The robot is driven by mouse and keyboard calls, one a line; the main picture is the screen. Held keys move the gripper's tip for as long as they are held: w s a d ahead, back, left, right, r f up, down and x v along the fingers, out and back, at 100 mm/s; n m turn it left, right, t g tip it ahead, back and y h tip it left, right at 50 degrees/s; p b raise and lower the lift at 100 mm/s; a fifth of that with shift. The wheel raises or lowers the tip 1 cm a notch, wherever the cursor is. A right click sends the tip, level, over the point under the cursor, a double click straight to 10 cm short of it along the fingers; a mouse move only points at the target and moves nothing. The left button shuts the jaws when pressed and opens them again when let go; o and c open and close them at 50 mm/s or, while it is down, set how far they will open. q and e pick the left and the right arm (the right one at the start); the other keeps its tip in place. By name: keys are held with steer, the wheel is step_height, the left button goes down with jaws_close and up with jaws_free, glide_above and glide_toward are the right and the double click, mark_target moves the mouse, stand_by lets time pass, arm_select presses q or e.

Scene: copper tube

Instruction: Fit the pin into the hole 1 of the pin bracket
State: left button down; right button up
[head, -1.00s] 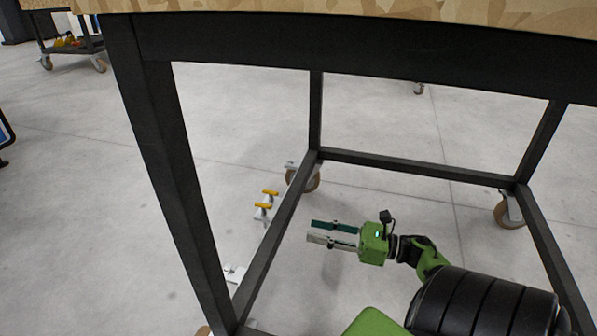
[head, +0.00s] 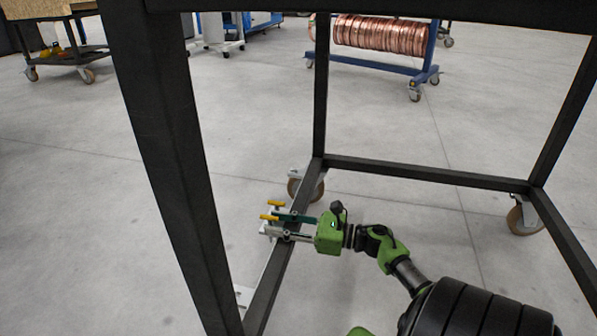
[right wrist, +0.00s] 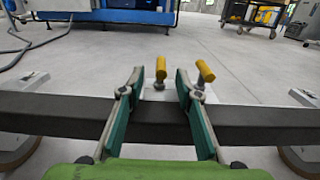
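Two yellow-handled pins stand at the lower frame bar of the table, one a little farther back (head: 276,203) and one nearer (head: 269,217). In the right wrist view, one pin (right wrist: 161,68) shows between my fingertips and the other pin (right wrist: 205,71) beyond the right finger. A pale bracket (right wrist: 153,94) shows below them, partly hidden; its holes cannot be made out. My right gripper (head: 277,224) reaches over the bar toward the pins. It also shows in the right wrist view (right wrist: 159,86), with its fingers apart and nothing clasped. My left gripper is out of view.
The dark lower bar (head: 270,280) runs just below my right gripper. A thick table leg (head: 165,170) stands at left. Casters (head: 305,187) sit under the frame. A rack of copper coils (head: 380,35) stands behind.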

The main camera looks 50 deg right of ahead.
steer(key=shift+b+x, duration=0.35)
steer(key=shift+x, duration=1)
jaws_close()
steer(key=shift+r, duration=0.1)
steer(key=shift+r+p, duration=2.7)
steer(key=shift+r, duration=0.65)
